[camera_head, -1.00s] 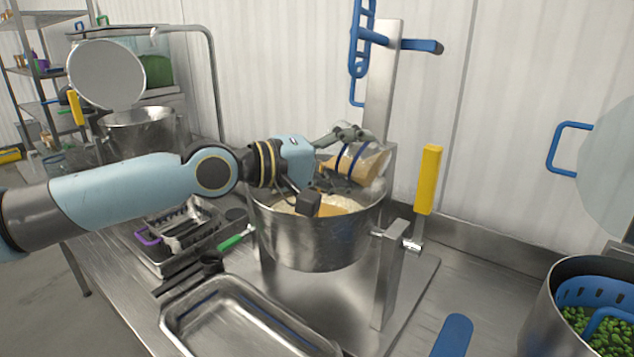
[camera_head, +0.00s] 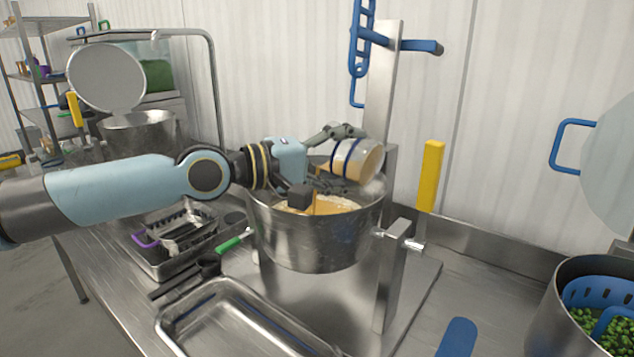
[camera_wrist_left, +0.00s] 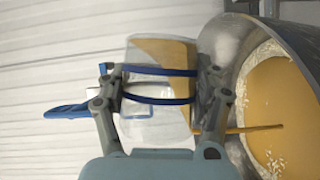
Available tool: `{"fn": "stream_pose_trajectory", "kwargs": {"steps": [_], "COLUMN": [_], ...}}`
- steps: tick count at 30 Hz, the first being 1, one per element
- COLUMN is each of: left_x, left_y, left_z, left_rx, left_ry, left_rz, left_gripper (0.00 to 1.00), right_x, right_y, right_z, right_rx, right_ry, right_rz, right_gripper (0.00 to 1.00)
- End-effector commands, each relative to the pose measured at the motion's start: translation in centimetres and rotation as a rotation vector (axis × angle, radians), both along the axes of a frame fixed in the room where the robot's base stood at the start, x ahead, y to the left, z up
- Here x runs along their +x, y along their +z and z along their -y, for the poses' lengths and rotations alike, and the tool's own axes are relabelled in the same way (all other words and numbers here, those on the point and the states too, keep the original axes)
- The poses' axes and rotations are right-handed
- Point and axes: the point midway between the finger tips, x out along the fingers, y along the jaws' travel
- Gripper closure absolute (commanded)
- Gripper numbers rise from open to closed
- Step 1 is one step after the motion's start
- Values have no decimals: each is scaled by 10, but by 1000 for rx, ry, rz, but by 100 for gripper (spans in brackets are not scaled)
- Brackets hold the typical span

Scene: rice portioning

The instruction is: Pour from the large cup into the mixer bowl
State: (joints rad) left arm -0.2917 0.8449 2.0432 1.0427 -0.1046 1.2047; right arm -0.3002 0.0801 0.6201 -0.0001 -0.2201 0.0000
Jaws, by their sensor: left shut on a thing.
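My left gripper (camera_head: 338,150) is shut on the large cup (camera_head: 357,158), a clear cup with dark blue bands and orange liquid inside. It holds the cup tipped on its side above the mixer bowl (camera_head: 315,240), a steel bowl. In the left wrist view, the two fingers press either side of the cup (camera_wrist_left: 158,112). A thin orange stream (camera_wrist_left: 240,130) runs from the cup into the bowl (camera_wrist_left: 222,40). Orange liquid with white grains along its edge covers the bowl's contents (camera_wrist_left: 285,100). My right gripper is not in view.
A yellow handle (camera_head: 431,175) stands right of the bowl. An empty steel tray (camera_head: 215,325) lies in front. A pot with green pieces (camera_head: 545,310) is at the right. Blue hooks (camera_head: 358,60) hang above. A tray with utensils (camera_head: 165,262) lies left.

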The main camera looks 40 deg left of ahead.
Motion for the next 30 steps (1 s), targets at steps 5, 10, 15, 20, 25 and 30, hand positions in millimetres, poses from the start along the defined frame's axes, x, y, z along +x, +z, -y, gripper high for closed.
{"fn": "stream_pose_trajectory", "kwargs": {"steps": [5,10,15,20,25,30], "left_x": [0,0,0,0,0,0], "left_y": [-1,0,1,2,3,4], "left_z": [-2,-2,-3,-4,-4,-5], "left_rx": [-19,-38,-57,-74,-92,-112], "left_ry": [0,0,-1,0,0,0], "left_rz": [2,6,6,10,11,14], "left_gripper": [79,79,79,79,79,79], "right_x": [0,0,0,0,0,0], "right_y": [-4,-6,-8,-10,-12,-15], "right_z": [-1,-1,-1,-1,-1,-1], "right_rx": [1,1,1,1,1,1], "right_ry": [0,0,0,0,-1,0], "right_rz": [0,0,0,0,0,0], "right_gripper": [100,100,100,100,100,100]}}
